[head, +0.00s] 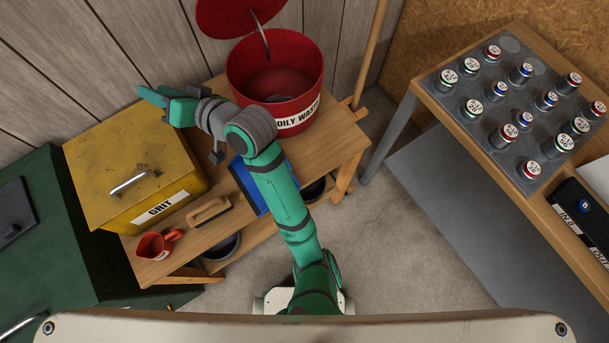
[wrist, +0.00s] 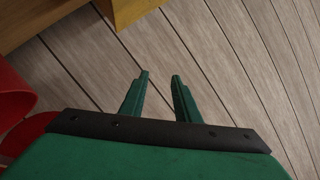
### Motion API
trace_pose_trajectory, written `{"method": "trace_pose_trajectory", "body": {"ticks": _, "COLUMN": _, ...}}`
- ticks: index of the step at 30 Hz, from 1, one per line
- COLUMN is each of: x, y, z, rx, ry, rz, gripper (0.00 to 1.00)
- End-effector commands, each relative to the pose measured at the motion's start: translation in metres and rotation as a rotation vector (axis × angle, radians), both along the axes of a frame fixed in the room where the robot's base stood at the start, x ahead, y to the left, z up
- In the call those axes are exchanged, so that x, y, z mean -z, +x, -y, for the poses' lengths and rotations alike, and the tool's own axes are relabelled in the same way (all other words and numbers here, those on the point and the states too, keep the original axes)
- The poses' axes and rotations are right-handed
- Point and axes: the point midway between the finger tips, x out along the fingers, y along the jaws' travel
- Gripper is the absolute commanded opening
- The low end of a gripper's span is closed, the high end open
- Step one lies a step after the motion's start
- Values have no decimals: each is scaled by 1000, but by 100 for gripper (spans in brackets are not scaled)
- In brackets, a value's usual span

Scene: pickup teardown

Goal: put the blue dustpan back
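The blue dustpan (head: 243,187) lies on the wooden bench between the yellow grit box and the red bin. My arm crosses over it and hides part of it. My gripper (head: 142,93) is up at the back, above the rear edge of the yellow box and away from the dustpan. In the wrist view, its two green fingers (wrist: 160,85) stand apart with nothing between them, facing the plank wall. The dustpan does not show in the wrist view.
A wooden pole (head: 370,55) leans at the back. A table with several capped pieces (head: 460,130) stands right. Floor between is clear.

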Motion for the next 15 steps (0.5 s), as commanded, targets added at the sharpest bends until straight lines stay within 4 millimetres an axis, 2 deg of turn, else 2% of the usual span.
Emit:
{"method": "trace_pose_trajectory", "body": {"ticks": 4, "x": 5, "y": 6, "z": 12, "rx": 130, "ry": 121, "rz": 10, "gripper": 29}}
{"method": "trace_pose_trajectory", "body": {"ticks": 8, "x": 19, "y": 10, "z": 31, "rx": 260, "ry": 187, "rz": 16, "gripper": 29}}
{"method": "trace_pose_trajectory", "body": {"ticks": 15, "x": 65, "y": -2, "z": 79, "rx": 505, "ry": 216, "rz": 25, "gripper": 29}}
